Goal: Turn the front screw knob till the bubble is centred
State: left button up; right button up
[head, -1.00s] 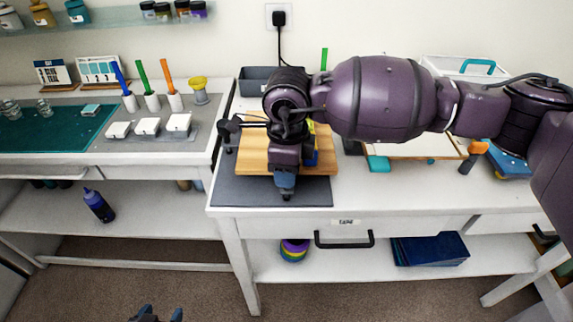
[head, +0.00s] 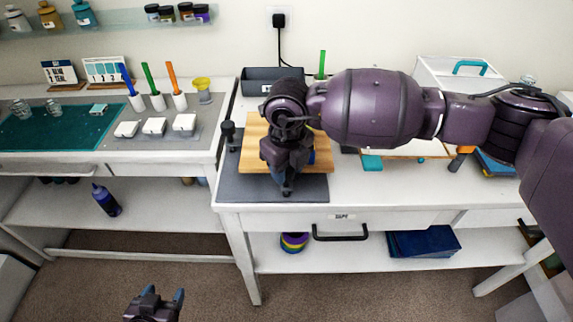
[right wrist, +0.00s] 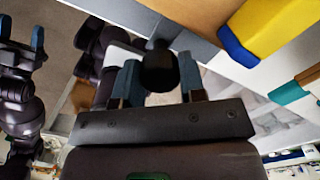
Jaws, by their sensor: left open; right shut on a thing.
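A wooden board (head: 255,130) lies on a dark grey base (head: 310,190) on the white bench. My right gripper (head: 287,188) is at the board's front edge. In the right wrist view its blue fingers are shut on a black knob (right wrist: 160,67), the front screw knob, which my arm hides in the head view. A yellow and blue block (right wrist: 275,28), perhaps the level, lies on the board; only a bit of blue shows beside my wrist in the head view. The bubble cannot be seen. My left gripper (head: 164,294) is open and empty, low over the floor.
Another black knob (head: 228,131) stands left of the board. A grey bin (head: 272,80) is behind it. My right arm spans the bench's right half, over a white-topped board and teal items. The left table holds white cups (head: 158,101) with coloured sticks.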

jog(key=shift+s+f+m, duration=0.2)
jog(key=shift+f+m, duration=0.1)
jog(key=shift+f, duration=0.1)
jog(key=o, duration=0.9)
jog(key=shift+w+r, duration=0.1)
jog(key=shift+r, duration=0.15)
jog(key=shift+r, duration=0.25)
notch_tip(320, 180, up, 10)
jog(key=shift+d+r, duration=0.1)
jog(key=shift+r, duration=0.05)
